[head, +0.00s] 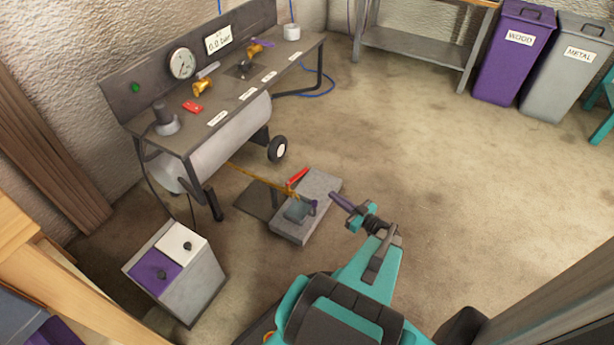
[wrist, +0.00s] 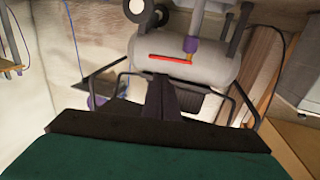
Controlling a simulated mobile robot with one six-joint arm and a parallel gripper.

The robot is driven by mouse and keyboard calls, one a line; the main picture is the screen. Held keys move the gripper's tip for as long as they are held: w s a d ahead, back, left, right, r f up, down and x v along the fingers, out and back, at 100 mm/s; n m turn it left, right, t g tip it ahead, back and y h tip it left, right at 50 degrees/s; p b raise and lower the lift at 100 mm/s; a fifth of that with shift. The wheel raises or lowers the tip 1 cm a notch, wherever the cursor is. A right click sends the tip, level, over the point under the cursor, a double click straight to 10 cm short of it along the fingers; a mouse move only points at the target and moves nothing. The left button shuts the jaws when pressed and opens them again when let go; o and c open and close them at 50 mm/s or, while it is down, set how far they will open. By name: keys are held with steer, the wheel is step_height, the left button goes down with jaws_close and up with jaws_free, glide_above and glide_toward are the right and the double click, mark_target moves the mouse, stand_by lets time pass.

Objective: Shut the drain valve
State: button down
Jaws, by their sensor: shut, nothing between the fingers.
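The drain valve's red lever (head: 297,177) is low over a grey slab, at the outer end of a brass pipe (head: 262,180) coming from under the tank. In the wrist view the red lever (wrist: 170,57) lies crosswise to a grey pipe with a purple collar (wrist: 190,45). A small brass part (wrist: 187,62) sits at its right end. My gripper (head: 335,196) is shut and empty, to the right of the lever and apart from it. In the wrist view its dark fingers (wrist: 161,88) are together, below the lever in the picture. The valve body is partly hidden.
The compressor bench (head: 230,95) with its tank (head: 215,145) and wheel (head: 277,149) stands behind. The grey slab (head: 322,185) lies on the floor. A two-lid box (head: 195,280) stands at front left. Bins (head: 512,60) stand at back right.

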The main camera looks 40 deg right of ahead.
steer(key=shift+a, duration=0.15)
steer(key=shift+w, duration=0.2)
steer(key=b, duration=0.5)
glide_toward(303, 174)
steer(key=shift+w, duration=3.2)
steer(key=shift+w, duration=0.1)
